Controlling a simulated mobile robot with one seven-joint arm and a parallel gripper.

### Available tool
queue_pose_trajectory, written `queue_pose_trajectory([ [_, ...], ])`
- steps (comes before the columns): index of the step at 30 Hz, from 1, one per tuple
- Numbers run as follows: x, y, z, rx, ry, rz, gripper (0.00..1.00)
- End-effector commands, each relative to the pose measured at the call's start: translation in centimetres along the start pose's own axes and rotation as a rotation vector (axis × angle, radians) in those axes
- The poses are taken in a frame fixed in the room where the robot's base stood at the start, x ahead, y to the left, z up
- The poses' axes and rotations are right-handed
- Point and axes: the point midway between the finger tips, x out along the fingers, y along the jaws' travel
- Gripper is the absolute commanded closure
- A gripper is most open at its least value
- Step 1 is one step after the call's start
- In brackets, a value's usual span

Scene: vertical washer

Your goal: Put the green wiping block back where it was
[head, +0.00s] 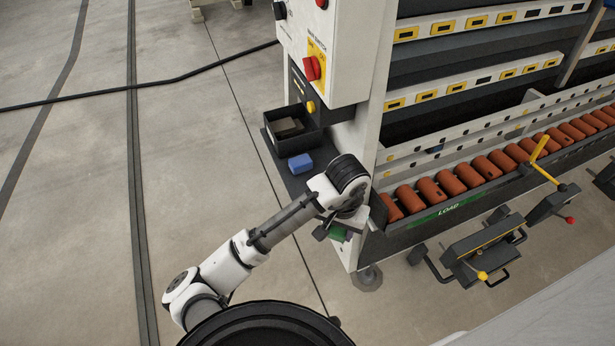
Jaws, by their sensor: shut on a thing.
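The green wiping block (338,233) is in my gripper (335,231), low beneath the wrist of my arm. The gripper is shut on it, and its fingers and the wrist hide part of the block. The gripper is over or beside the near end of a dark side shelf (283,172) on the machine's left side. I cannot tell whether the block touches the shelf. A blue block (300,163) lies on that shelf, farther back than my gripper.
A black open bin (292,124) with brownish contents stands behind the blue block. A white control cabinet (335,45) with a red switch rises above. A row of orange rollers (453,180) runs right of my wrist. Open floor lies to the left.

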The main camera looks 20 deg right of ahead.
Motion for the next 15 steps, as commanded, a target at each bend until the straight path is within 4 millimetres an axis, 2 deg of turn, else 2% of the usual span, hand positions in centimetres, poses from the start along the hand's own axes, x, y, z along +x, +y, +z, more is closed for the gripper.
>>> queue_pose_trajectory([
  [4,0.0,-1.9,-1.9,-0.002,-0.002,0.002,0.81],
  [15,0.3,-9.0,-9.1,-0.001,-0.001,0.001,0.81],
])
